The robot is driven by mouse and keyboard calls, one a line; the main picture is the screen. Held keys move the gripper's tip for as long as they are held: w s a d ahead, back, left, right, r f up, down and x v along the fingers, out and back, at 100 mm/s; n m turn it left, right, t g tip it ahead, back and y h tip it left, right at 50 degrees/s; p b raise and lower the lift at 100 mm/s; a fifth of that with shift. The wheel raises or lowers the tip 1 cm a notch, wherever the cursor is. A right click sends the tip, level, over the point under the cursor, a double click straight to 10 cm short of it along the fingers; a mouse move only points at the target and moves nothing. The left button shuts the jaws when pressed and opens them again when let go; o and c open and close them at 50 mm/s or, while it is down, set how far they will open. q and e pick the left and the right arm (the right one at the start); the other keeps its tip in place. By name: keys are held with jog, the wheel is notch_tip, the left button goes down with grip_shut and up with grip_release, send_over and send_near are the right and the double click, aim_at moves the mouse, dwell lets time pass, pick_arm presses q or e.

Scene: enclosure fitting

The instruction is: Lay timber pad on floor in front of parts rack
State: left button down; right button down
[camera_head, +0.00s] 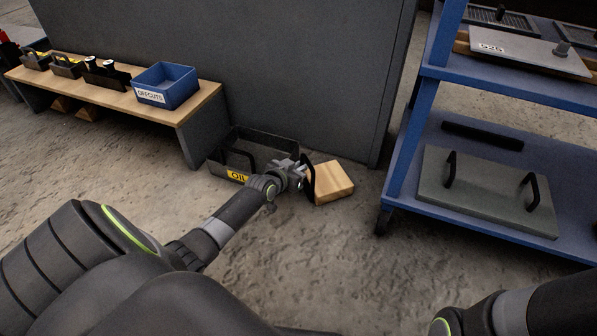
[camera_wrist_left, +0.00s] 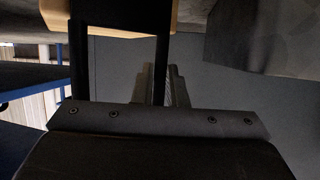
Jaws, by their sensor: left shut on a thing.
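The timber pad (camera_head: 332,181) is a pale wooden block with a dark handle (camera_head: 309,180) on its left-facing side. It is beside the oil tray, left of the blue rack (camera_head: 397,165). My left gripper (camera_head: 303,174) is shut on the pad's handle. In the left wrist view the gripper's fingers (camera_wrist_left: 160,88) show at the middle, with a strip of the pad (camera_wrist_left: 112,33) at the top. I cannot tell whether the pad touches the floor. My right gripper is out of view; only part of that arm shows at bottom right.
A black tray labelled OIL (camera_head: 222,168) stands on the floor against the grey panel (camera_head: 300,70). A low bench (camera_head: 205,108) at left carries a blue OFFCUTS bin (camera_head: 180,90). The rack's lower shelf holds a grey plate with handles (camera_head: 485,190). Floor before the rack is clear.

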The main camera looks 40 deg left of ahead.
pick_arm(q)
jog(key=shift+r, duration=0.2)
jog(key=shift+f, duration=0.15)
jog(key=c, duration=1.5)
grip_release()
jog(key=shift+f, duration=0.1)
jog(key=shift+o, duration=0.2)
